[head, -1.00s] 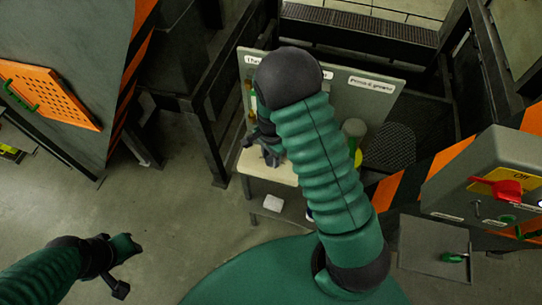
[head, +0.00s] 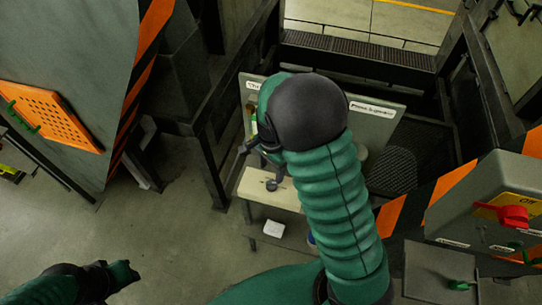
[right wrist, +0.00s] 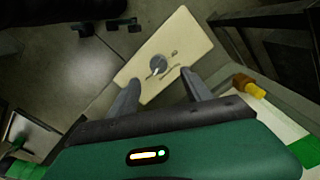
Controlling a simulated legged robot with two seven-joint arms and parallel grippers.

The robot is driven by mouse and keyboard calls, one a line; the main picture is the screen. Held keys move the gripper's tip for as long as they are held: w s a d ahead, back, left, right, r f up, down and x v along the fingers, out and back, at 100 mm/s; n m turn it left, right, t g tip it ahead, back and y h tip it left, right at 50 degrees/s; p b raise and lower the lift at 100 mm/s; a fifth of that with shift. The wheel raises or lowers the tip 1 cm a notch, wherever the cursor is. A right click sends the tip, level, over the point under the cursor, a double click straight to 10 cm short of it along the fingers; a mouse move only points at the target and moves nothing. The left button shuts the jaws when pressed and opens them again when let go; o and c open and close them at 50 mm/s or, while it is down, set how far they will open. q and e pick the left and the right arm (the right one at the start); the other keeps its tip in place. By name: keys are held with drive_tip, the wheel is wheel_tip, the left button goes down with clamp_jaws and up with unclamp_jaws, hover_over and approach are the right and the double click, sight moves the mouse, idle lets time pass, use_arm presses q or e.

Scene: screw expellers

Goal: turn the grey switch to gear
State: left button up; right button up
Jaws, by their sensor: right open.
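The grey switch (right wrist: 158,64) is a round knob on a cream panel (right wrist: 185,35) in the right wrist view. Small dark marks lie on the panel beside it; I cannot read which is the gear. The knob also shows in the head view (head: 271,185) on the cream top of a small stand. My right gripper (right wrist: 160,92) is open and empty, its two fingers pointing toward the knob, apart from it. In the head view my right arm partly hides this gripper (head: 262,158). My left gripper (head: 122,277) is at the lower left, away from the stand; its jaw state is unclear.
A labelled grey board (head: 378,122) stands behind the stand. A grey box with a red switch (head: 513,216) is at the right. An orange perforated panel (head: 45,112) is at the left. Dark metal frames surround the stand. Floor is clear to the stand's left.

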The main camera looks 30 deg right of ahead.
wheel_tip(320, 180, up, 9)
drive_tip(key=shift+f, duration=0.1)
idle(0.3)
